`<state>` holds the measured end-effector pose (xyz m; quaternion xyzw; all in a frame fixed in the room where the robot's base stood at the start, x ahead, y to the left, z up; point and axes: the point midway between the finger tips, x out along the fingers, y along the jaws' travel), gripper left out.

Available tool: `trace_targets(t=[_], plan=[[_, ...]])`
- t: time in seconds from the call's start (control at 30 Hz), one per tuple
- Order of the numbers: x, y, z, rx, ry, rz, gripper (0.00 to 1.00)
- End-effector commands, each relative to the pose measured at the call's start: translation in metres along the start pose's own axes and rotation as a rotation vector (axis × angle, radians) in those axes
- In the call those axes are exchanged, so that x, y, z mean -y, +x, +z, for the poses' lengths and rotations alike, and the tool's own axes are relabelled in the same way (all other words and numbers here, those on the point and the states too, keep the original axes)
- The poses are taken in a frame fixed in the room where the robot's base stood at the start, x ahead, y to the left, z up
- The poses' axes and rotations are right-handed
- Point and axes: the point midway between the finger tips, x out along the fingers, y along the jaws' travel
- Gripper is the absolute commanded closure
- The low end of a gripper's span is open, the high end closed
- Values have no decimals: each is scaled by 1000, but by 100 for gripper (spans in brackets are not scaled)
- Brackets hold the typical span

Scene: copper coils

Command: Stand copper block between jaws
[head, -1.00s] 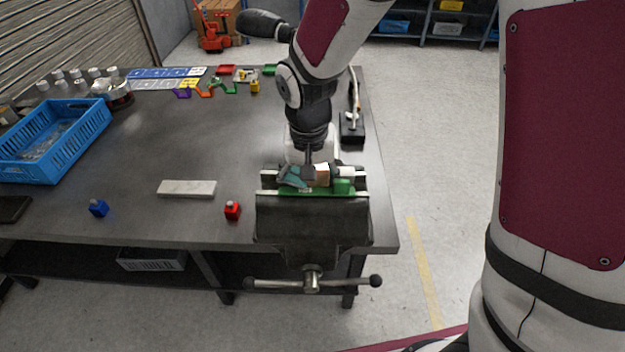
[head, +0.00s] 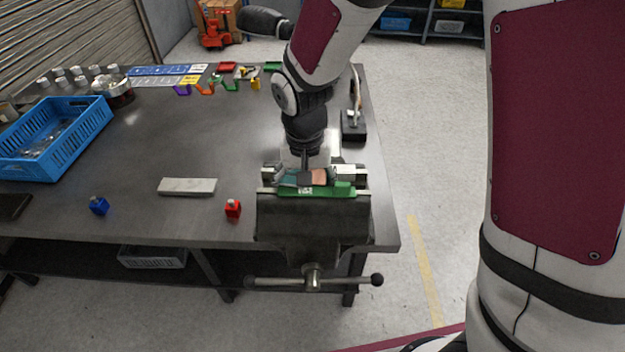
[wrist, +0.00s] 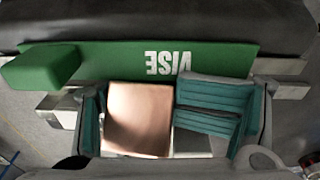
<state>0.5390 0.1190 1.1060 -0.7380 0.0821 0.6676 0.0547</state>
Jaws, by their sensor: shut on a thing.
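The copper block (wrist: 138,118) is between the teal-padded fingers of my gripper (wrist: 158,122), which is shut on it. In the head view the block (head: 319,175) sits low at the vise (head: 312,218), behind the green strip (head: 312,190) on its front jaw. In the wrist view the block is beside the green strip marked VISE (wrist: 170,60), in the gap behind it. The block's lower end is hidden, so I cannot tell whether it touches the vise floor.
The vise handle (head: 312,282) sticks out in front of the table (head: 200,130). A red weight (head: 233,209), a pale bar (head: 187,187) and a blue weight (head: 99,206) lie to the left. A blue crate (head: 98,118) stands farther left. A black stand (head: 353,127) is behind the vise.

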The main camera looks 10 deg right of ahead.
Motion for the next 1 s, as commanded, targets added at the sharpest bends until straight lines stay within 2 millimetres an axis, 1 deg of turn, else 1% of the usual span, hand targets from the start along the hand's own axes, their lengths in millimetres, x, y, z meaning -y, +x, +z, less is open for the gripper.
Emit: trace_targets(t=[0.03,0.57,0.93,0.97,1.0], plan=[[1,6,8,17,-3,6,92],[6,15,9,9,3,9,92],[7,16,9,7,3,8,93],[7,16,9,7,3,8,42],[6,16,9,7,3,8,33]])
